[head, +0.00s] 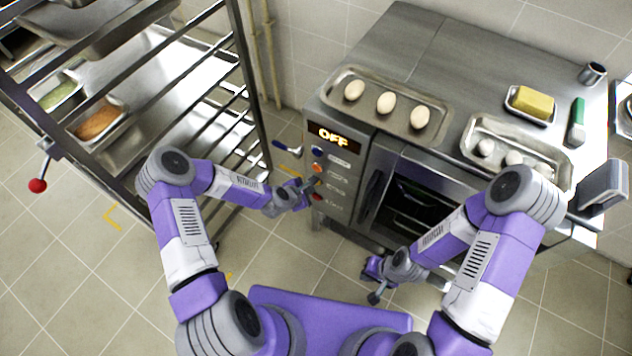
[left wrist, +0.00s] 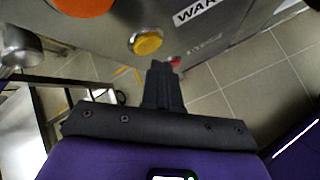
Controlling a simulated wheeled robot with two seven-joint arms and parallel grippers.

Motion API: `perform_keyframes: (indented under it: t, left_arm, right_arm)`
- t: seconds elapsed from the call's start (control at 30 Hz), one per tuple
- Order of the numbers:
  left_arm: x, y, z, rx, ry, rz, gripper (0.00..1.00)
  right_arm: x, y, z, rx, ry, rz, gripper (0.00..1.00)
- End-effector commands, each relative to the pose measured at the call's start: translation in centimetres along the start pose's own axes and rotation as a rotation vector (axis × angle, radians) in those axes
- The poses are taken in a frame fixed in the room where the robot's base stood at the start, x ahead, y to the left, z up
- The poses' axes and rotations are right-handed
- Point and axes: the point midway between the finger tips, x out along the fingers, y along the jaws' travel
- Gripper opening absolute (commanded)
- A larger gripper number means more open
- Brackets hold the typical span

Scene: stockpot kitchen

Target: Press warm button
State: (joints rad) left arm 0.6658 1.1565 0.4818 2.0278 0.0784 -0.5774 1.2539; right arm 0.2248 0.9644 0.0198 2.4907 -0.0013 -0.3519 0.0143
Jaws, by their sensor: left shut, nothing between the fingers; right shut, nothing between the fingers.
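The oven's control panel (head: 340,175) shows an OFF display (head: 333,137) above a column of coloured buttons. In the left wrist view the yellow button (left wrist: 147,43) lies near a label starting "WAR" (left wrist: 195,12). My left gripper (head: 311,184) is shut and empty at the panel, partly covering the lower buttons in the head view. In the left wrist view its closed fingertips (left wrist: 161,68) appear just below and right of the yellow button; contact cannot be told. My right gripper (head: 374,288) is shut and empty, low in front of the oven.
An orange button (left wrist: 82,5) and part of a red button (left wrist: 174,61) flank the yellow one. A metal rack (head: 245,60) stands left of the oven.

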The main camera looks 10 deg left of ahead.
Motion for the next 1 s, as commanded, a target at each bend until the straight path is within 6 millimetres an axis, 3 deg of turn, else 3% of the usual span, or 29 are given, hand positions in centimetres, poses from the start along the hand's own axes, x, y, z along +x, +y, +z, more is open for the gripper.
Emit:
perform_keyframes:
  t: [1.0]
  left_arm:
    - [0.9,0.64,0.64,0.0,0.0,0.0,0.0]
  right_arm:
    - [0.26,0.1,-0.01,0.0,0.0,0.0,0.0]
